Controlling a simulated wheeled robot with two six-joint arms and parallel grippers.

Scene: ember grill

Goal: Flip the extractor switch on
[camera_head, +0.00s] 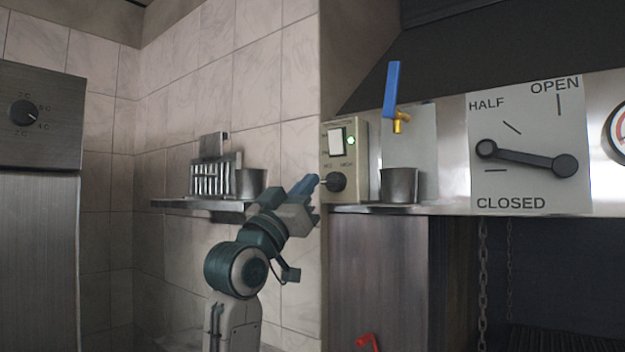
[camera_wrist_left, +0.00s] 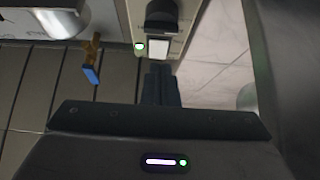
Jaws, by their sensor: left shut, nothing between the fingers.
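The extractor control panel (camera_head: 357,150) is a beige box on the wall's corner edge. It carries a white rocker switch (camera_head: 336,142), a lit green lamp (camera_head: 351,141) and a dark round knob (camera_head: 335,182) marked MED and HIGH. In the left wrist view the white switch (camera_wrist_left: 158,48), the green lamp (camera_wrist_left: 139,46) and the knob (camera_wrist_left: 162,15) show beyond my fingertips. My left gripper (camera_head: 313,186) is shut and empty, at the panel's left side near knob height. Its fingers (camera_wrist_left: 160,72) point toward the switch; I cannot tell whether they touch the panel. My right gripper is not in view.
A blue-handled brass tap (camera_head: 396,100) and a metal cup (camera_head: 399,185) stand right of the panel. A damper lever (camera_head: 527,158) sits farther right. A wall shelf (camera_head: 200,206) with a rack and another cup (camera_head: 250,183) is behind my left arm.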

